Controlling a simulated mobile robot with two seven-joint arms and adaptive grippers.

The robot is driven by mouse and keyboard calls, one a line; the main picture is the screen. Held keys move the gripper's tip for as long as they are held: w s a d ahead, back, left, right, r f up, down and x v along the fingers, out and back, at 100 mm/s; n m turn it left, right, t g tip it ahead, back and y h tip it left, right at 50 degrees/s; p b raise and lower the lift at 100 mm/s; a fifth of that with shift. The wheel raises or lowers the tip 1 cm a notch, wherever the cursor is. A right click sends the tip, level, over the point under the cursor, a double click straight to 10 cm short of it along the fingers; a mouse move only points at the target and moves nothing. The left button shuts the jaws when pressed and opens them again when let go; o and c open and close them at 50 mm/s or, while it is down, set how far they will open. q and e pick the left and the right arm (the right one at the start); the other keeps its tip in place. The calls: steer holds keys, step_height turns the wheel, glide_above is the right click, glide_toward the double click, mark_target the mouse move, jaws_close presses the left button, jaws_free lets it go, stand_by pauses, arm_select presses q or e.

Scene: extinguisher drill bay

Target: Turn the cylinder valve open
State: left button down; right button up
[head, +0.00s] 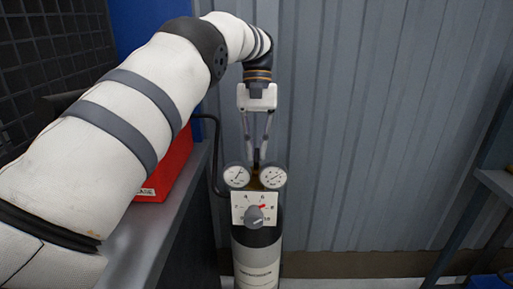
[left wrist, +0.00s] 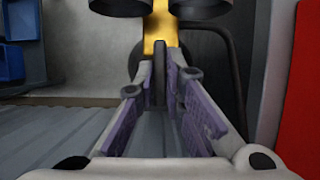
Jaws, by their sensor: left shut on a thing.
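The grey-and-white gas cylinder (head: 257,262) stands upright against the wall in the head view. Two round gauges, left (head: 237,176) and right (head: 272,177), sit near its top. Below them is a white numbered plate with a grey knob (head: 254,216) and a red mark. My left gripper (head: 257,158) reaches down from above, behind the gauges. In the left wrist view its fingers close on a thin dark grey valve handle (left wrist: 160,62) at the brass valve body (left wrist: 160,22). The fingers partly hide the handle, and its turn angle cannot be told. My right gripper is not in view.
A red box (head: 172,168) sits on a grey bench (head: 150,225) left of the cylinder, under my left arm. A black hose (head: 214,150) curves beside the cylinder. A shelf frame (head: 480,205) stands at right. The floor between it and the cylinder looks clear.

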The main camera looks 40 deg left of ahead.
arm_select(q)
steer(key=c, duration=1.7)
jaws_free()
